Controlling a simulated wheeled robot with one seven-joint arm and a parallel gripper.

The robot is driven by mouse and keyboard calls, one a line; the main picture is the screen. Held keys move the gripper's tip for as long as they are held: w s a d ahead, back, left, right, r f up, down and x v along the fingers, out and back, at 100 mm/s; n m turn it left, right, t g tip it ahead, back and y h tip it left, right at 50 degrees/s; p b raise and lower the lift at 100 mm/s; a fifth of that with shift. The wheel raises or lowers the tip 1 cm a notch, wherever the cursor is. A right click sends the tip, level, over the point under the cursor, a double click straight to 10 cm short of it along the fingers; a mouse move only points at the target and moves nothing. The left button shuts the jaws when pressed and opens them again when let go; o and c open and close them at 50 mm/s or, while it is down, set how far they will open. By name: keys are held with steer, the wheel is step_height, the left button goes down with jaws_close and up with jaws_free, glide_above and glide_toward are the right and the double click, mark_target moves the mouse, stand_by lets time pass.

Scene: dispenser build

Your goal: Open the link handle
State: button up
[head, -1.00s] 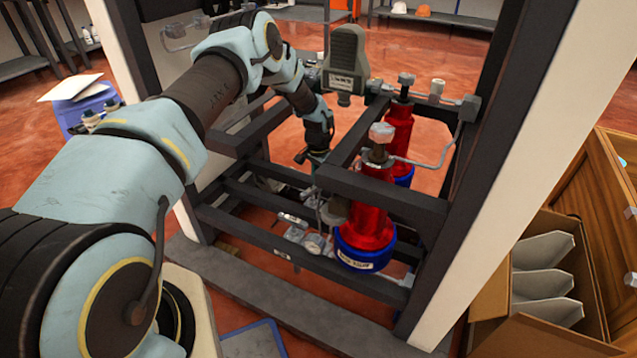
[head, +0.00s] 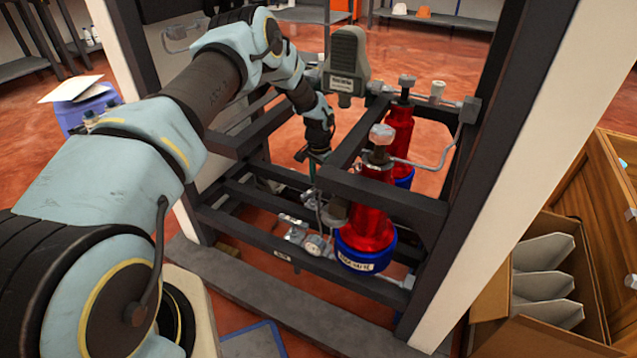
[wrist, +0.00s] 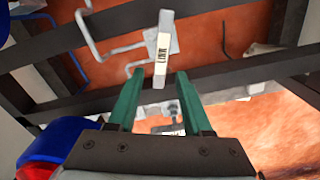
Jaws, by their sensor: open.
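The link handle (wrist: 162,52) is a pale grey bar with a "LINK" label in the wrist view. It stands just beyond my fingertips, in line with the gap between them. My gripper (wrist: 156,76) has two green fingers spread apart, with nothing held between them. Whether a finger touches the handle I cannot tell. In the head view my gripper (head: 312,165) is low inside the dark frame, left of the front red cylinder. I cannot make out the link handle there.
Dark frame bars (head: 385,190) surround my gripper. A red cylinder with a blue base (head: 365,230) stands close on the right, another behind it. A grey box-shaped unit (head: 345,62) is above. Another small labelled fitting (wrist: 168,130) shows between my fingers. Thin bent pipes run nearby.

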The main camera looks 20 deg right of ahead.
step_height(320, 180, up, 10)
steer(key=shift+f+p, duration=0.15)
steer(key=shift+p, duration=0.25)
